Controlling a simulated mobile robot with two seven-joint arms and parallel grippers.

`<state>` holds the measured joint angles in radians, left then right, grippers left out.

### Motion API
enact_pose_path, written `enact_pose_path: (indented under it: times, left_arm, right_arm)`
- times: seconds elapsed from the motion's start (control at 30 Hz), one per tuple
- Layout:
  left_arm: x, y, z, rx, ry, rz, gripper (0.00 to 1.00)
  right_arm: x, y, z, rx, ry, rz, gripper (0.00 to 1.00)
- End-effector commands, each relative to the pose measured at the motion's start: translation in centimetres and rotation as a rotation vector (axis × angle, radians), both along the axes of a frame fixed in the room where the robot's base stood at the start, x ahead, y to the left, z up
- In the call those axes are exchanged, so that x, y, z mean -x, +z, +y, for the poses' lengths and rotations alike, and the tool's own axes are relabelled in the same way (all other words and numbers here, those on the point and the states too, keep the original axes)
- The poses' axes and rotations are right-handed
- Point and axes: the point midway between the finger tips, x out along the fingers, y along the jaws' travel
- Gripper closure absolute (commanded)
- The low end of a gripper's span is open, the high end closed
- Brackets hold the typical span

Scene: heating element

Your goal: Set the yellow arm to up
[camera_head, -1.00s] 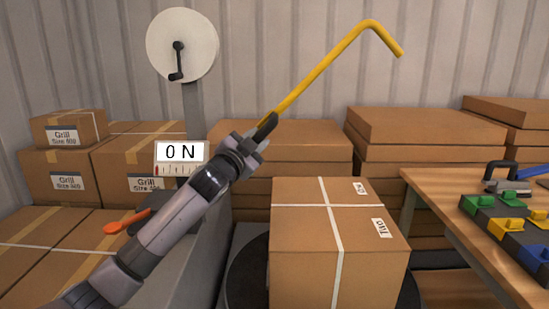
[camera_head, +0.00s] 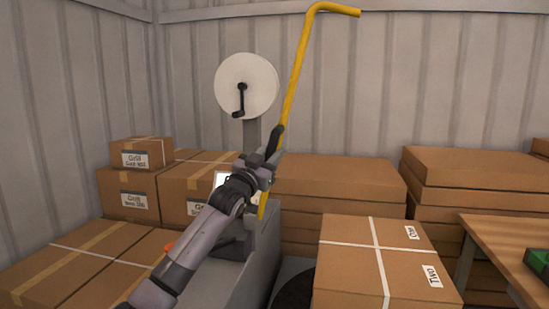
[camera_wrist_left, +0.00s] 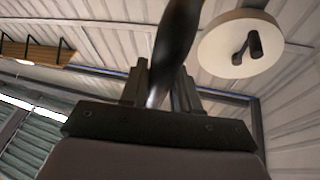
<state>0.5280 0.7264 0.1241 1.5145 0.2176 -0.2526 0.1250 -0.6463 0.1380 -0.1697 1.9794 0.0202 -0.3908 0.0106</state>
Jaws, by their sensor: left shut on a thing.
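The yellow arm (camera_head: 296,80) is a long bar that rises from the machine and leans slightly right in the head view. Its top bends over to the right. My left gripper (camera_head: 267,163) is shut on the arm's black handle (camera_head: 276,138), low on the bar. In the left wrist view the black handle (camera_wrist_left: 177,40) stands between the two fingers. The arm's lower end shows just below the gripper; its pivot is hidden. My right gripper is not in view.
A white reel (camera_head: 262,80) with a black crank stands behind the bar, also in the left wrist view (camera_wrist_left: 222,48). Cardboard boxes (camera_head: 190,190) fill the left; a taped box (camera_head: 345,255) stands at front right. A wooden table (camera_head: 500,250) is at the right edge.

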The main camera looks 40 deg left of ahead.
Motion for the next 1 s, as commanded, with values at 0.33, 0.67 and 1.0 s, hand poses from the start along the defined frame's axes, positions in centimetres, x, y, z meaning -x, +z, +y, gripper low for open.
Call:
enact_pose_path:
  times: [0.33, 0.67, 1.0]
  left_arm:
    - [0.1, 0.4, 0.2, -0.005, 0.005, -0.007, 0.63]
    - [0.1, 0.1, 0.1, -0.002, 0.002, -0.002, 0.48]
    - [2.6, -1.1, -0.7, -0.002, 0.0, 0.0, 0.48]
  right_arm:
    - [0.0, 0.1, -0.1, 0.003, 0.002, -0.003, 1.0]
    - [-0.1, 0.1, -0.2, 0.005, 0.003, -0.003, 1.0]
    - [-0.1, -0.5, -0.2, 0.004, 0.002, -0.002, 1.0]
